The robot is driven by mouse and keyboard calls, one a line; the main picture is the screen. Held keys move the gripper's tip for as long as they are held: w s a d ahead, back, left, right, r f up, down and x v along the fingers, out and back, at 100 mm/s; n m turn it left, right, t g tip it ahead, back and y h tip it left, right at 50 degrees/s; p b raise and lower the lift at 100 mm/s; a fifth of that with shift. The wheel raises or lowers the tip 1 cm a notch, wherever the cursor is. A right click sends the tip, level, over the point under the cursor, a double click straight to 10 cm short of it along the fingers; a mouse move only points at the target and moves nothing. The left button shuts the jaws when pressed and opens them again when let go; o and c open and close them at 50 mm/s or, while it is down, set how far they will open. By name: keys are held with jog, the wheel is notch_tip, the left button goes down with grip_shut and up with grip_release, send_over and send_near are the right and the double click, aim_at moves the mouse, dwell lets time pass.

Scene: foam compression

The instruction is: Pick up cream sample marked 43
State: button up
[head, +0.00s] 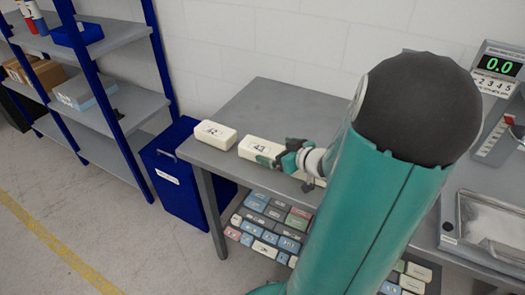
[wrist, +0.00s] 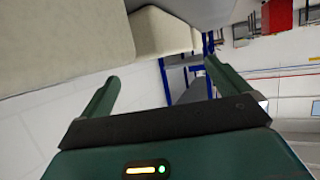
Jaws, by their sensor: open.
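The cream sample marked 43 (head: 258,146) lies on the grey table near its front edge. A second cream sample (head: 213,134), whose mark looks like 42, lies to its left. That view shows a large near cream block (wrist: 60,45) and a farther one (wrist: 160,32), with no marks readable.
A lower shelf holds several small coloured blocks (head: 265,222). A blue bin (head: 170,172) stands left of the table, beside a blue-framed rack (head: 110,115). A scale reading 0.0 (head: 498,66) and a metal tray (head: 485,225) are at right. The table behind the samples is clear.

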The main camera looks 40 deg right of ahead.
aim_at(264, 146)
jog(key=shift+x, duration=2.7)
jog(key=c, duration=1)
